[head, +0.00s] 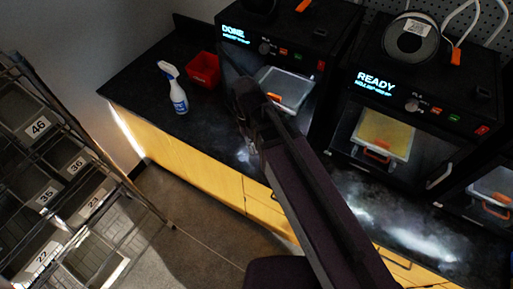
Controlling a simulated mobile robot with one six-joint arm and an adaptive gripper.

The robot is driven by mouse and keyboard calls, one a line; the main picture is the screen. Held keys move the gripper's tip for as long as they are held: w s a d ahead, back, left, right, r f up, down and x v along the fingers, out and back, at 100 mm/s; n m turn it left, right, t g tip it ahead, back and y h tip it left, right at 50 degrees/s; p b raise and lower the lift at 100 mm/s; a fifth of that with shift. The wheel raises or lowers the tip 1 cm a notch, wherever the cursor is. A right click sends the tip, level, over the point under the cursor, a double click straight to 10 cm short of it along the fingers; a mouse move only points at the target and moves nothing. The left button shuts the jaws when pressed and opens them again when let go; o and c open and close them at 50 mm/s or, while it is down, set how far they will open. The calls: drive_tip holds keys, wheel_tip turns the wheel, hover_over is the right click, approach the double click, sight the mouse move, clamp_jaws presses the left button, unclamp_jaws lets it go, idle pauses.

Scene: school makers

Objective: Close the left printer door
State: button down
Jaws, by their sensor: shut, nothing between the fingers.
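The left printer (325,45) is a black box whose screen reads DONE. Its front shows a lit interior with a pale print bed (287,84) and an orange part on it. I cannot make out its door clearly; the dark arm and shadow cover that area, so its angle is unclear. My gripper (240,88) is shut and empty, in front of the left side of the printer's opening. Whether it touches the door cannot be told. My arm crosses in front of the opening's lower part.
A white-blue spray bottle (173,88) and a red bin (204,69) stand on the black counter left of the printer. A second printer (425,85) reading READY stands right, with a spool (410,38) on top. A labelled rack (62,170) stands at left.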

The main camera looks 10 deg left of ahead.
drive_tip(key=s+a+r+p, duration=0.1)
drive_tip(key=a+r+p, duration=0.6)
drive_tip(key=r+p, duration=0.2)
drive_tip(key=shift+r, duration=0.2)
idle(0.6)
drive_tip(key=shift+s+d, duration=0.1)
idle(0.4)
